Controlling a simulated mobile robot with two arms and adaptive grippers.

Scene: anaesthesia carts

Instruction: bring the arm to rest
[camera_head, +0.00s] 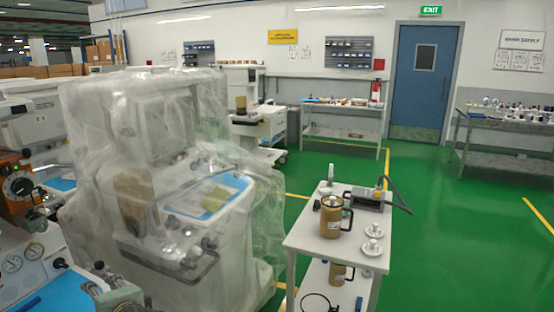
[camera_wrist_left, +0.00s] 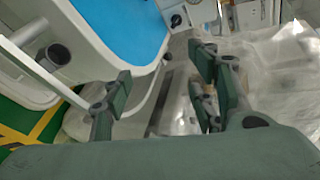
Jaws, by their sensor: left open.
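My left gripper (camera_wrist_left: 160,80) is open in the left wrist view, its two dark green fingers spread wide with nothing between them. In the head view part of my left gripper (camera_head: 120,295) shows low at the bottom left edge, beside an anaesthesia machine with a blue work surface (camera_head: 62,294). That blue surface also shows beyond the fingers in the left wrist view (camera_wrist_left: 118,28). My right gripper is in neither view.
A machine under clear plastic wrap (camera_head: 150,190) stands close at centre left. A white cart (camera_head: 310,236) holds a brown canister (camera_head: 331,217) and small metal parts. Green floor (camera_head: 450,240) is open at the right. A blue door (camera_head: 424,80) is at the back.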

